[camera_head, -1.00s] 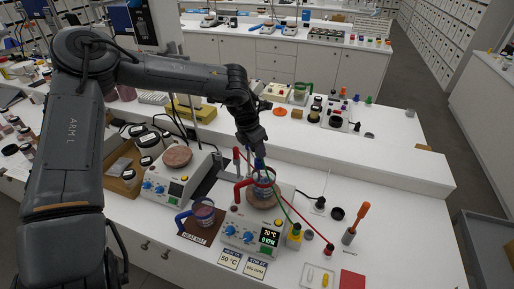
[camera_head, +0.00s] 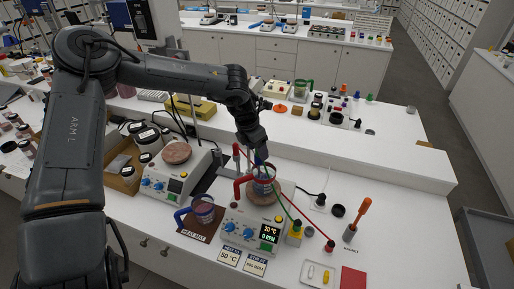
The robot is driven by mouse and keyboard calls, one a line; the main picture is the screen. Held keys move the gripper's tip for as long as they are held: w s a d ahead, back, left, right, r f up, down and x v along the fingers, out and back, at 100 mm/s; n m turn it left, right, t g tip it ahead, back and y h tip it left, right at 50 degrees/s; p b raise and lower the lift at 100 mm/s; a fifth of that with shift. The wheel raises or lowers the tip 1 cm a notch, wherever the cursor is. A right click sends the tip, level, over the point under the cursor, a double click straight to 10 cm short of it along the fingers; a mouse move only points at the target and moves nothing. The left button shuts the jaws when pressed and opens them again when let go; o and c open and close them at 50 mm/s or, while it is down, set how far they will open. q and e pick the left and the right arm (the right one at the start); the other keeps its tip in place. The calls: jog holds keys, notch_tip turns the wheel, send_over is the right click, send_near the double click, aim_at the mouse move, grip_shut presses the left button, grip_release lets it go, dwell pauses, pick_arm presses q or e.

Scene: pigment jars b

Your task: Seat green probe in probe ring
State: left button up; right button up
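My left gripper (camera_head: 259,158) points down at the mouth of a glass beaker (camera_head: 263,187) with a red handle, on the round plate of the front stirrer. Its fingers are small and partly hidden, so I cannot tell whether they are open or shut. A thin green line (camera_head: 288,210), which seems to belong to the green probe, runs from the beaker down to the right. The probe's tip is not clear. Something blue shows at the fingertips; I cannot make out the probe ring. My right gripper is not in view.
The front stirrer (camera_head: 244,233) reads 20 °C and 0 RPM. A blue-handled beaker (camera_head: 203,208) stands on the heat mat to its left. A second stirrer (camera_head: 160,184) is behind left. A yellow-green bottle (camera_head: 295,232) and an orange-handled tool (camera_head: 358,220) stand right of the front stirrer.

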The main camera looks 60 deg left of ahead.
pick_arm(q)
jog(key=shift+r, duration=0.15)
jog(key=b+v, duration=0.1)
jog(key=v, duration=0.9)
jog(key=shift+r, duration=0.25)
jog(key=shift+s, duration=0.1)
